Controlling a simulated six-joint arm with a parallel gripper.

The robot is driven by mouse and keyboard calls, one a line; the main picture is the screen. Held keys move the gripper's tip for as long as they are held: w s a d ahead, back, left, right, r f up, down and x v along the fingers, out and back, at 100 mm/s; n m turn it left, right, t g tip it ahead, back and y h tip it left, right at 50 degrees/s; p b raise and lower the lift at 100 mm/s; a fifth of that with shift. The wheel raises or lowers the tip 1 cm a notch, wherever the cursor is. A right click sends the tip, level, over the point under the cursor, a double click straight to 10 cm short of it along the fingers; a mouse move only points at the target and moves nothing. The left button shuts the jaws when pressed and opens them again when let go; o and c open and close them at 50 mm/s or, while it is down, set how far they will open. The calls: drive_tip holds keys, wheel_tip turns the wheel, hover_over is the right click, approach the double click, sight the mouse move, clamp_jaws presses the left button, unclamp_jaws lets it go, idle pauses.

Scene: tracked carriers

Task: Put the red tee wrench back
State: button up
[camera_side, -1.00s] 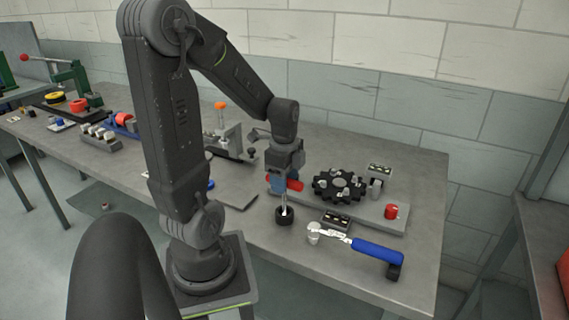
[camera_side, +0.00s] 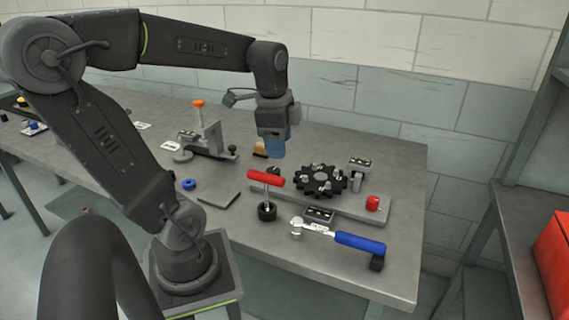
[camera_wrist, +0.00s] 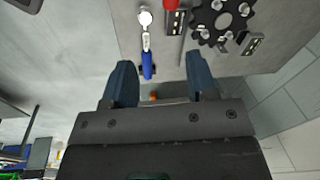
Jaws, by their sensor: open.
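The red tee wrench stands upright in the side view, its red crossbar handle (camera_side: 266,178) on top and its shaft down in a small black round holder (camera_side: 267,212) on the bench. My gripper (camera_side: 276,153) is above and slightly behind the handle, apart from it. In the wrist view my gripper (camera_wrist: 161,82) has its two blue fingers wide apart with nothing held between them. A red piece (camera_wrist: 198,3) is cut off at the top edge there; I cannot tell whether it is the wrench handle.
A blue-handled ratchet (camera_side: 360,243) lies in front to the right. A grey plate (camera_side: 345,207) carries a black sprocket (camera_side: 320,180) and a red knob (camera_side: 372,203).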

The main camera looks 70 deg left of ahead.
drive_tip(key=s+d+n+t, duration=0.2)
drive_tip(key=d+n+t, duration=0.2)
drive_tip(key=d, duration=0.9)
drive_tip(key=shift+s+n+h, duration=0.3)
drive_tip(key=shift+n+h, duration=0.1)
drive_tip(key=shift+n, duration=0.8)
drive_tip(key=shift+d+r, duration=0.1)
